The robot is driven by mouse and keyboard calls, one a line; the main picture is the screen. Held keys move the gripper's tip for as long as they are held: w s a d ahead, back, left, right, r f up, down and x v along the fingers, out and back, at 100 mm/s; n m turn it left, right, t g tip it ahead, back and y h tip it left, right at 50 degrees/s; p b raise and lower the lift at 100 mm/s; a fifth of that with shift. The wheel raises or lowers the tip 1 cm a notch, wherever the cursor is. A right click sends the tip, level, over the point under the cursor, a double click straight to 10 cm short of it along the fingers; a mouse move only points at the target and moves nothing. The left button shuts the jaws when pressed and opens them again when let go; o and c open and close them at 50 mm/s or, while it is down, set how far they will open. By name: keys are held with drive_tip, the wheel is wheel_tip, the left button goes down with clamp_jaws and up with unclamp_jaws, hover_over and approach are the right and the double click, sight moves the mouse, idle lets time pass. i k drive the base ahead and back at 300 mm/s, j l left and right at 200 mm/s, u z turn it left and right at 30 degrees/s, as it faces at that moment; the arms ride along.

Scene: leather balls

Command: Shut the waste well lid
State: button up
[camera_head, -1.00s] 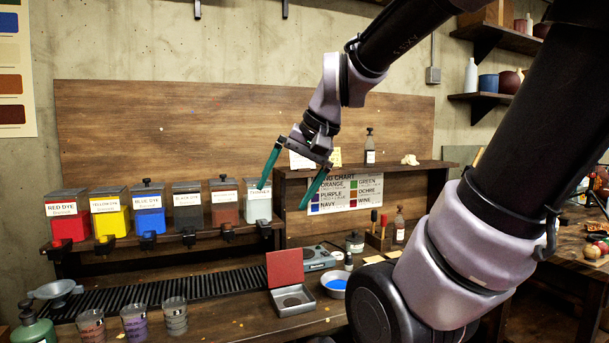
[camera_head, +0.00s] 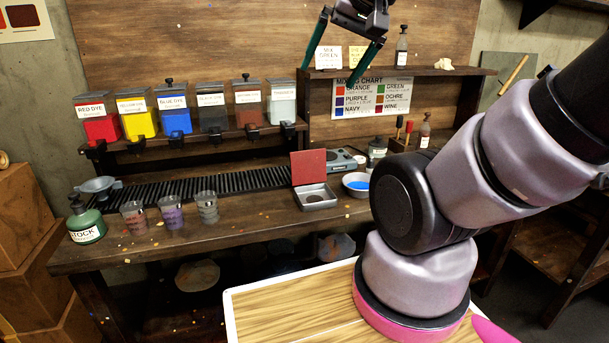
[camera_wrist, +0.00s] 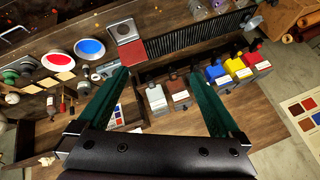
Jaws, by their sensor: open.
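The waste well (camera_head: 317,197) is a small square metal box on the workbench with a round recess. Its red lid (camera_head: 308,167) stands upright at the back edge, so the well is open. In the wrist view the red lid (camera_wrist: 132,53) and the well (camera_wrist: 124,31) lie at the top, beyond the left fingertip. My gripper (camera_head: 328,76) has two green fingers spread apart and empty. It hangs high in the head view, above the lid in the picture and apart from it. The gripper also shows in the wrist view (camera_wrist: 158,75).
Several dye containers (camera_head: 172,115) stand in a row on the rack at left. A scale (camera_head: 341,161) and a bowl of blue dye (camera_head: 357,184) sit right of the well. Cups (camera_head: 171,213) stand at the bench front. The shelf (camera_head: 440,73) carries a bottle.

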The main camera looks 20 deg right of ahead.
sight(310, 166)
drive_tip(key=i+l, duration=0.3)
drive_tip(key=i, duration=0.15)
drive_tip(key=i+l, duration=0.3)
drive_tip(key=i+z, duration=0.05)
drive_tip(key=i, duration=0.05)
